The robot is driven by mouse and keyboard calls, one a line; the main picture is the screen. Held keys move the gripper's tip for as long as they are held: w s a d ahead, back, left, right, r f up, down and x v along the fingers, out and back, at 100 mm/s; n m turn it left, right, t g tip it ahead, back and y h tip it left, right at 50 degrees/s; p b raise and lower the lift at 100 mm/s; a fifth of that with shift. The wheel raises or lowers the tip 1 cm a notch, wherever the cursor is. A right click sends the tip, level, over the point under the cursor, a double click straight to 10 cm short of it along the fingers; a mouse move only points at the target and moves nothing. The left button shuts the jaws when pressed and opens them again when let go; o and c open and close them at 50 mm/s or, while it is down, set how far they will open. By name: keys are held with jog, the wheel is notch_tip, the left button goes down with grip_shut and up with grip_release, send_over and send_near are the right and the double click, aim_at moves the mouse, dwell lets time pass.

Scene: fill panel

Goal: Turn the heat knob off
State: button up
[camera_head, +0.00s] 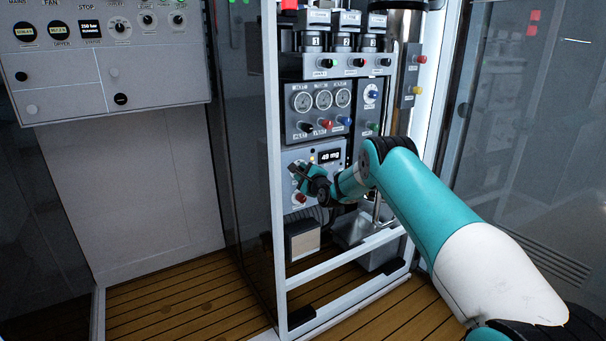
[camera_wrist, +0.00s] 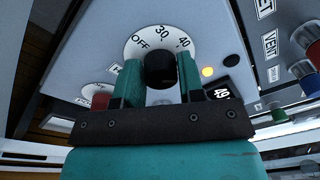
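The heat knob (camera_wrist: 160,70) is a black round knob on a white dial (camera_wrist: 136,50) in the wrist view. The dial reads OFF at the upper left, 30 at the top and 40 at the upper right. The knob's pointer is not visible, so its setting cannot be told. My gripper (camera_wrist: 160,78) has one teal finger on each side of the knob, close against it, with no clear gap. In the head view, my gripper (camera_head: 299,176) is at the grey panel (camera_head: 296,157) and covers the knob.
A red knob (camera_wrist: 101,101) on another dial is just left of my gripper. A lit yellow lamp (camera_wrist: 207,72) and a display (camera_head: 331,156) are to the right. Gauges (camera_head: 323,99) are above. A white frame post (camera_head: 273,200) stands left of my gripper.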

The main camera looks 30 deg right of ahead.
jog(key=c, duration=0.4)
jog(key=shift+f+n+b, duration=0.2)
jog(key=shift+n+b, duration=0.7)
jog(key=shift+b, duration=0.15)
jog(key=shift+d+r+n+t+y+b, duration=0.1)
jog(key=shift+n+y+b, duration=0.35)
jog(key=shift+n+b, duration=3.6)
jog(key=shift+a+f+n+t+y+b, duration=0.1)
jog(key=shift+n+y+b, duration=0.3)
jog(key=shift+n+b, duration=3.7)
jog(key=shift+d+r+n+t+y+b, duration=0.1)
jog(key=shift+n+y+b, duration=0.35)
jog(key=shift+n+b, duration=3.6)
jog(key=n+p, duration=0.2)
jog(key=shift+n, duration=0.3)
